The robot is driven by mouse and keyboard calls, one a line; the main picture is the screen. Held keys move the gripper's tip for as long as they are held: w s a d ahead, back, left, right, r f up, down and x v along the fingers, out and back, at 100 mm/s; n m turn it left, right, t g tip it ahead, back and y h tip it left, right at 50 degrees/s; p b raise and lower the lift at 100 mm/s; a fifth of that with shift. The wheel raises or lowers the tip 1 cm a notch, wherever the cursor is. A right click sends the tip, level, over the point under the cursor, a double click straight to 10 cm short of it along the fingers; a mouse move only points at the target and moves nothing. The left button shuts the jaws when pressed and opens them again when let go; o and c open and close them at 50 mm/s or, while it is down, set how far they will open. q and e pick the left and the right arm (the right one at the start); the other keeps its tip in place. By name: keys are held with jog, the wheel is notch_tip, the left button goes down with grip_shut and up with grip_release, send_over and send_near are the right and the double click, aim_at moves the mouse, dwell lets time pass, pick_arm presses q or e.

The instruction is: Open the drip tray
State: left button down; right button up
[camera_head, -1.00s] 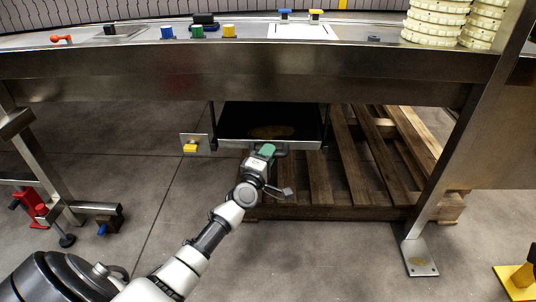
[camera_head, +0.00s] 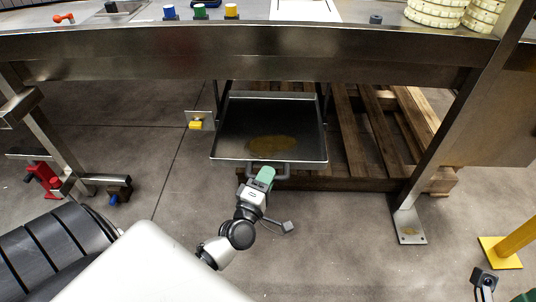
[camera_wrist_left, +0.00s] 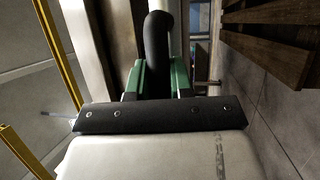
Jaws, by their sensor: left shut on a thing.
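The drip tray (camera_head: 227,135) is a shallow dark metal pan with a brown stain, slid forward out from under the conveyor frame. Its handle (camera_head: 283,166) is at the front edge. My left gripper (camera_head: 265,177), with green fingers, is shut on this handle. In the left wrist view the dark handle bar (camera_wrist_left: 158,40) rises between the green fingers (camera_wrist_left: 158,80). A part of my right gripper (camera_head: 524,297) shows at the bottom right corner of the head view; its fingertips are cut off.
The steel conveyor frame (camera_head: 330,53) spans above the tray. A wooden pallet (camera_head: 365,145) lies behind and right of it. A yellow button on a bracket (camera_head: 196,124) is left of the tray. A frame leg (camera_head: 428,180) stands at right. The floor in front is clear.

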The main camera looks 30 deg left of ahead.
pick_arm(q)
jog(key=shift+s+d, duration=0.55)
jog(key=shift+s, duration=0.35)
jog(key=c, duration=1)
grip_release()
jog(key=p+v, duration=0.2)
jog(key=v, duration=0.8)
jog(key=shift+s+f, duration=0.1)
jog(key=shift+s, duration=0.3)
